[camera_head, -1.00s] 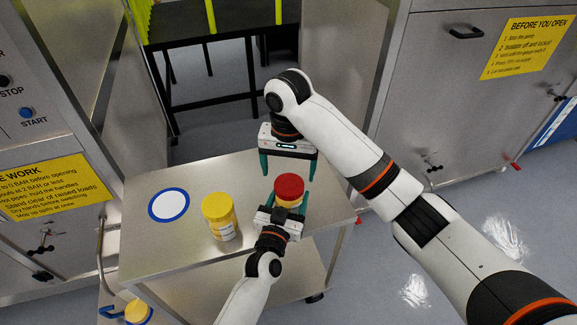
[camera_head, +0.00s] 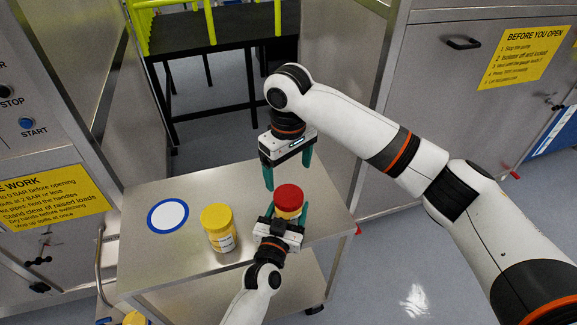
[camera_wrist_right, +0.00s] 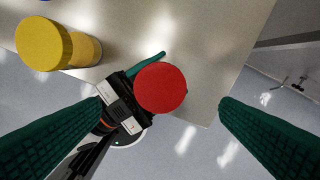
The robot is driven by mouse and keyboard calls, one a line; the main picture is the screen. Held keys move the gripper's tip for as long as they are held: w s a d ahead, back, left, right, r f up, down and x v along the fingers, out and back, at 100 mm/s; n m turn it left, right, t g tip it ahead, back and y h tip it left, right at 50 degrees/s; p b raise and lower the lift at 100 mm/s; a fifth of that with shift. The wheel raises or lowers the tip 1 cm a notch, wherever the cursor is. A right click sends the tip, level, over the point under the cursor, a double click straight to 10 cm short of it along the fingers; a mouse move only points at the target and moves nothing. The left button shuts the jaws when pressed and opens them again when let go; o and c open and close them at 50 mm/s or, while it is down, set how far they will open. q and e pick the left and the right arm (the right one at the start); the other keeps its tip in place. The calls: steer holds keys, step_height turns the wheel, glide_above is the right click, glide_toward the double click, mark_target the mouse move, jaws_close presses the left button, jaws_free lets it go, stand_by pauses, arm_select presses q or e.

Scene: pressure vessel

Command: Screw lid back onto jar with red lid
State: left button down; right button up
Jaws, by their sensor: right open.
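The jar with the red lid (camera_head: 289,197) stands upright near the right end of the steel table, its yellowish body mostly hidden. The red lid sits on top of it, and shows from above in the right wrist view (camera_wrist_right: 161,87). My left gripper (camera_head: 287,216) has its green fingers on both sides of this jar and appears shut on it. My right gripper (camera_head: 287,172) is open and empty, pointing down above and slightly behind the red lid. In the right wrist view the lid lies between its wide-spread fingers. Whether the lid is threaded tight cannot be seen.
A yellow-lidded jar (camera_head: 218,228) stands left of the red-lidded one. A white disc with a blue rim (camera_head: 168,216) lies on the table (camera_head: 200,270) further left. Steel cabinets flank the table, and a black platform (camera_head: 205,35) stands behind.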

mark_target(289, 195)
steer(key=shift+f, duration=4)
steer(key=shift+c, duration=0.5)
steer(key=c, duration=1.1)
steer(key=o, duration=1.2)
step_height(289, 195, up, 12)
steer(key=shift+r, duration=0.1)
arm_select(q)
steer(key=shift+c, duration=1.3)
jaws_free()
